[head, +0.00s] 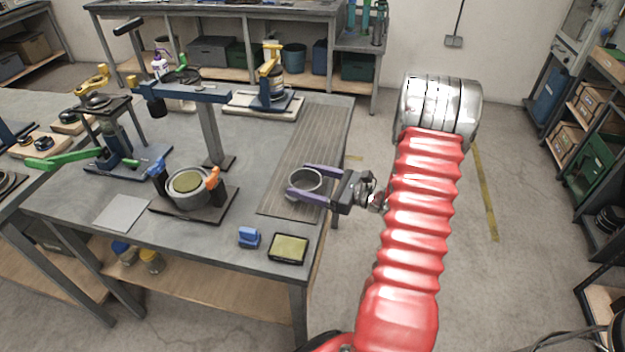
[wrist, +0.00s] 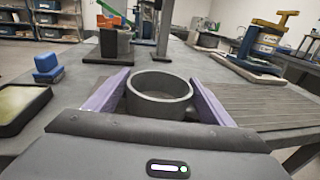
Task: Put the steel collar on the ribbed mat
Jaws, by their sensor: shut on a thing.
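The steel collar (head: 305,183) is a short grey ring, upright with its open top facing up. My gripper (head: 297,181), with two purple fingers, is shut on it, one finger on each side. The wrist view shows the collar (wrist: 160,107) between the fingers. The ribbed mat (head: 318,135) is a long grey-brown grooved strip along the table's right side. In the head view the collar overlaps the near part of the mat. In the wrist view the mat (wrist: 262,104) lies to the collar's right. Whether the collar touches it or hangs above cannot be told.
A blue block (head: 249,237) and a dark tray with a yellowish-green inside (head: 289,248) sit near the table's front edge. A fixture with blue and orange clamps (head: 190,187) stands left of the collar. A yellow-handled device (head: 270,75) stands behind. The mat's far part is clear.

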